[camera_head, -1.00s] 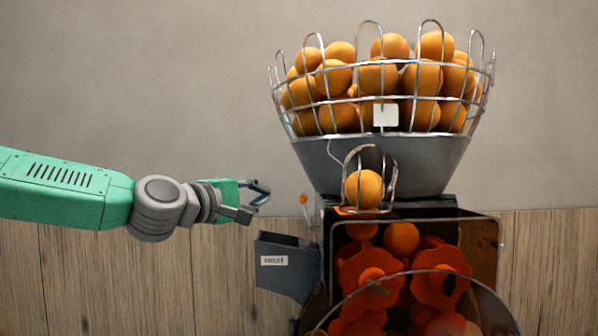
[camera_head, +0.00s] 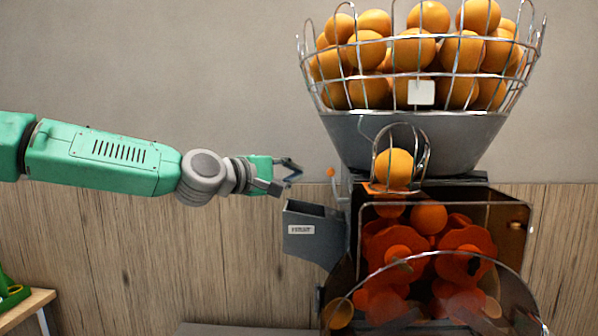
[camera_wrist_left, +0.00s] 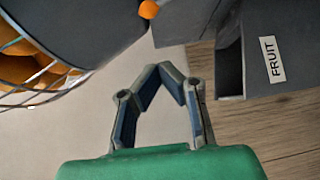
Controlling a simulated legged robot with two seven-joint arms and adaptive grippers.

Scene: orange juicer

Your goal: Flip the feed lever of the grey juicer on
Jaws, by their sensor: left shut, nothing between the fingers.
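The grey juicer (camera_head: 420,140) stands at the right of the head view. Its feed lever shows as a small orange knob (camera_head: 331,172) on a short stem at the left side, above the grey box labelled FRUIT (camera_head: 313,240). The knob also shows at the top of the left wrist view (camera_wrist_left: 149,9). My left gripper (camera_head: 296,172) is shut and empty. It is just left of the knob at about its height in the picture, with a gap between them. In the wrist view the fingertips (camera_wrist_left: 170,72) point toward the knob, apart from it.
A wire basket of oranges (camera_head: 420,75) tops the juicer, and one orange (camera_head: 394,168) sits in the wire feed guide. The FRUIT box lies below and right of my gripper. A wooden table (camera_head: 28,308) holds a green object at the lower left.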

